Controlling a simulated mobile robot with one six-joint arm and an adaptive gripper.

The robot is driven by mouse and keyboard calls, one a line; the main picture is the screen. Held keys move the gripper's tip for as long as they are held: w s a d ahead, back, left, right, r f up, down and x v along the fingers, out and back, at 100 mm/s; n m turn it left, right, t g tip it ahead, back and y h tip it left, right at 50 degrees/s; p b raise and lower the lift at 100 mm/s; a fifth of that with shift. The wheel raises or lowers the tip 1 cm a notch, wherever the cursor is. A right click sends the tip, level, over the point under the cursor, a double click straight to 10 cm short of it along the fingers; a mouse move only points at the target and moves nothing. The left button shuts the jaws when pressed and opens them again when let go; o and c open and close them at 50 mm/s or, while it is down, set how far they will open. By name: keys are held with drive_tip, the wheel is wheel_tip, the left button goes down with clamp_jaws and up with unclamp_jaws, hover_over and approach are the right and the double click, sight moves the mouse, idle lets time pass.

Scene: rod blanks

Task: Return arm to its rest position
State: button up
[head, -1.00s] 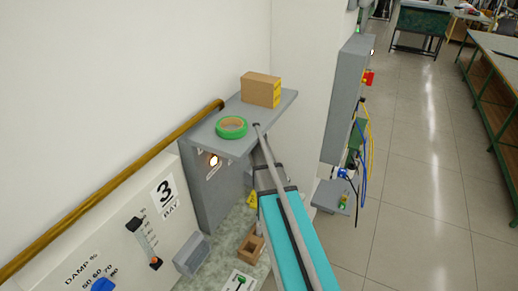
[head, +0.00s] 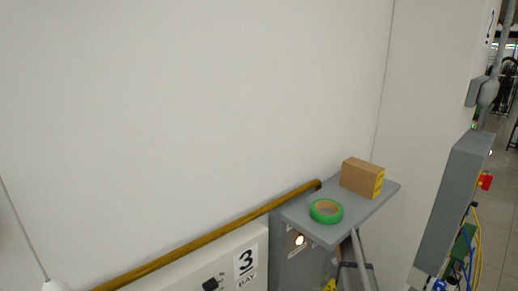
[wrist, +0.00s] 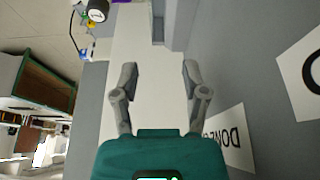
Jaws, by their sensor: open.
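My gripper (wrist: 157,75) is in the wrist view with its two grey fingers spread apart. Nothing is between them; a white wall surface shows behind.
A grey shelf (head: 345,232) holds a green tape roll (head: 326,211) and a cardboard box (head: 362,178). A brown rail (head: 215,235) runs along the wall. A grey cabinet (head: 455,200) with cables stands right. A white panel (head: 190,275) marked 3 is below.

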drive_tip(key=s+a+f+n+g+y+b, duration=0.1)
drive_tip(key=s+a+f+n+b, duration=0.4)
drive_tip(key=s+a, duration=0.4)
drive_tip(key=s+a+f+n+g+y+b, duration=0.1)
drive_tip(key=s+a+f+n+b, duration=0.3)
drive_tip(key=s, duration=1)
drive_tip(key=a+f+y+b, duration=0.1)
drive_tip(key=a+f+b, duration=0.1)
drive_tip(key=a+f, duration=0.2)
drive_tip(key=shift+a+f+n+g+b, duration=0.3)
drive_tip(key=shift+a+n+b, duration=0.1)
drive_tip(key=shift+a, duration=0.65)
